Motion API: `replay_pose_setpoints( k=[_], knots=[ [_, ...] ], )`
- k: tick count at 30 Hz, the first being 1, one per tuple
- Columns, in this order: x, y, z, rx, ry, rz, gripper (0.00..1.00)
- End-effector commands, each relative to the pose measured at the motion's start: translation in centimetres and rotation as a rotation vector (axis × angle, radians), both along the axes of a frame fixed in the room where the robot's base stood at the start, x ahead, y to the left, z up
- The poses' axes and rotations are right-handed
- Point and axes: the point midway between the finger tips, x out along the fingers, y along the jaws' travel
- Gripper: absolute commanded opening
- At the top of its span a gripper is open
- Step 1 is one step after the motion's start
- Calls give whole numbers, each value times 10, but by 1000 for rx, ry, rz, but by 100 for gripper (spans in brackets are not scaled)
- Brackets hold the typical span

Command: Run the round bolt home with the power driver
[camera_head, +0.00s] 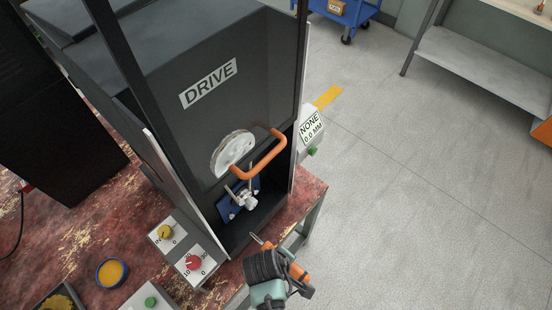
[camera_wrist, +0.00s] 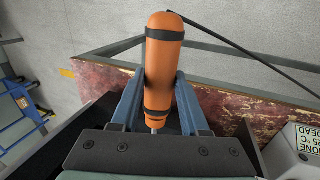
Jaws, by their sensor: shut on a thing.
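My gripper (camera_wrist: 161,84) is shut on the power driver (camera_wrist: 164,50), an orange cylinder with dark bands, between its two blue fingers. A thin metal shaft shows below the driver in the wrist view. In the head view the driver (camera_head: 297,272) shows partly behind my dark wrist, at the front right corner of the bench. It is apart from the machine's open bay. Inside the bay, a silver metal fitting (camera_head: 243,197) sits on a blue block (camera_head: 228,208). I cannot tell which part of it is the round bolt.
The dark DRIVE machine (camera_head: 208,82) has posts and an orange handle (camera_head: 262,157) in front of a silver disc (camera_head: 233,153). Knob boxes (camera_head: 193,262) and an orange-filled bowl (camera_head: 111,272) stand on the worn red bench (camera_head: 85,225).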

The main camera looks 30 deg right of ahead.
Motion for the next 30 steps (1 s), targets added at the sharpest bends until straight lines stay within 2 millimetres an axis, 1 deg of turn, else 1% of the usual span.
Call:
replay_pose_setpoints(
  k=[2, 5, 24, 30],
  knots=[
    [-1, -1, 1, -3, -2, 4, 0],
    [3, 0, -1, -4, -5, 6, 0],
    [45, 16, 0, -2, -6, 6, 0],
    [55, 19, 0, -2, -4, 5, 0]
  ],
)
